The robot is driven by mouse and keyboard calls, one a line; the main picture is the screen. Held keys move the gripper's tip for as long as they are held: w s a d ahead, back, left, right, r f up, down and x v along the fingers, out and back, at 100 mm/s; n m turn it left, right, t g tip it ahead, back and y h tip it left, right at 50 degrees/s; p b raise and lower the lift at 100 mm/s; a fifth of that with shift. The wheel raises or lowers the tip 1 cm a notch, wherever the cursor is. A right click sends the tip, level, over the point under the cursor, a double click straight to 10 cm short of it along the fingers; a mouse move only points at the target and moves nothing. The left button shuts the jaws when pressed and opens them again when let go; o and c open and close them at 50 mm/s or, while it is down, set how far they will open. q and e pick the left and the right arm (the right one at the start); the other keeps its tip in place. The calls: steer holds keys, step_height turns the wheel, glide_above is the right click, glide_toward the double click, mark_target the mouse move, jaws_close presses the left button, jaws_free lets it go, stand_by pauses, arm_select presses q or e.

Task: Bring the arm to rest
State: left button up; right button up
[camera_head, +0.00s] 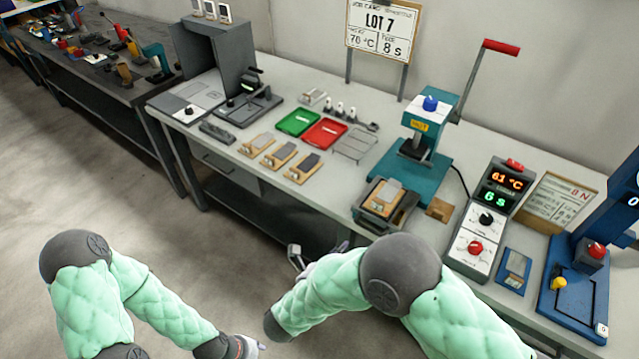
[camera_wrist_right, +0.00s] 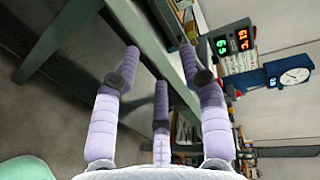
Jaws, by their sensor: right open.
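My right arm, in padded green, comes in from the lower right of the head view and bends at a dark elbow. My right gripper (camera_head: 312,258) is partly hidden behind its forearm, low beside the front edge of the workbench (camera_head: 245,155). In the right wrist view the right gripper (camera_wrist_right: 160,72) has its several pale jointed fingers spread apart, with nothing between them. My left arm comes in from the lower left. My left gripper (camera_head: 248,346) shows only in small part near the bottom edge, and its fingers are not clear.
On the bench stand a teal press (camera_head: 412,165), a control box (camera_head: 484,222), a green tray (camera_head: 298,121), a red tray (camera_head: 324,133) and a blue stand (camera_head: 570,295). The control box also shows in the wrist view (camera_wrist_right: 232,62). The floor at left is clear.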

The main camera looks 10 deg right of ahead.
steer(key=shift+w, duration=0.1)
steer(key=w+a+f+n+g+y, duration=0.1)
steer(key=w+a+f+n+y, duration=0.1)
steer(key=f+n+y, duration=0.45)
steer(key=w+a+f+n+g+y, duration=0.1)
steer(key=w+f+n+y, duration=0.15)
steer(key=f+n, duration=0.65)
steer(key=s+a+f+n+g+y, duration=0.2)
steer(key=s+f+n, duration=0.3)
steer(key=s, duration=0.3)
steer(key=s+a+f+n+g+y, duration=0.1)
steer(key=s+f+n+g+y, duration=0.4)
steer(key=s, duration=0.4)
steer(key=shift+a+g, duration=0.3)
steer(key=shift+a, duration=0.05)
